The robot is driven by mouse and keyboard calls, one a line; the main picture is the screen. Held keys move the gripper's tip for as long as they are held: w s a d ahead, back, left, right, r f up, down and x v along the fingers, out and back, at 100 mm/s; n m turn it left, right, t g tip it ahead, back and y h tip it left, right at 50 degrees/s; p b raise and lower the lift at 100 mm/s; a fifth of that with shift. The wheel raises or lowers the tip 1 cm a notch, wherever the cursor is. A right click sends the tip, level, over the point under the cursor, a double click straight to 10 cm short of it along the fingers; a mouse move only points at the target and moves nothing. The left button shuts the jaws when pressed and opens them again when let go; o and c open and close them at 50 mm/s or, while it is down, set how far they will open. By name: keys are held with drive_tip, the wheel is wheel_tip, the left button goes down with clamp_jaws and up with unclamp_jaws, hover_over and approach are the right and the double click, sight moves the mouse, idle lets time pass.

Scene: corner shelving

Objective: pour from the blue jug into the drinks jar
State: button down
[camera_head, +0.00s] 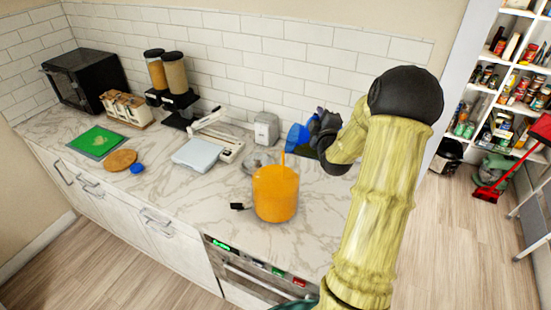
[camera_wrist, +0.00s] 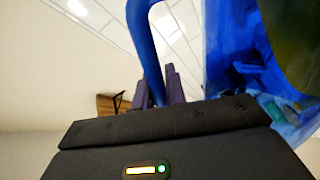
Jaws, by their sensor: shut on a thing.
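The blue jug (camera_head: 296,136) is tilted over the drinks jar, mouth toward the left, above the counter. A thin orange stream runs down from it into the drinks jar (camera_head: 275,193), which looks full of orange liquid nearly to its top. My gripper (camera_head: 322,125) is shut on the jug's handle. In the wrist view the blue handle (camera_wrist: 145,45) passes by the dark fingers (camera_wrist: 168,88), and the jug's blue body (camera_wrist: 240,60) fills the right side. The jar is not clearly seen in the wrist view.
A black tap (camera_head: 238,206) shows at the jar's left side. A round grey lid-like thing (camera_head: 257,161) lies behind the jar. A white scale (camera_head: 199,154), a slicer-like device (camera_head: 222,140) and a small grey appliance (camera_head: 266,129) stand left. The counter's front left (camera_head: 190,195) is clear.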

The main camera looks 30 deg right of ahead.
drive_tip(key=shift+r, duration=0.1)
drive_tip(key=shift+s+d+m+b, duration=0.15)
drive_tip(key=shift+d+m+b, duration=0.25)
drive_tip(key=shift+d+b, duration=0.05)
drive_tip(key=f+b, duration=0.1)
drive_tip(key=d+f+m+b, duration=0.1)
drive_tip(key=b, duration=0.1)
drive_tip(key=shift+s+d+f+m, duration=0.25)
drive_tip(key=shift+s+f+m, duration=0.1)
drive_tip(key=shift+f+m, duration=0.05)
drive_tip(key=shift+d+r+m, duration=0.15)
drive_tip(key=shift+d+m, duration=0.1)
drive_tip(key=shift+m, duration=0.15)
drive_tip(key=shift+r, duration=0.15)
drive_tip(key=shift+s+d+f+m+b, duration=0.25)
drive_tip(key=shift+d+f+m+b, duration=0.4)
drive_tip(key=shift+m, duration=0.25)
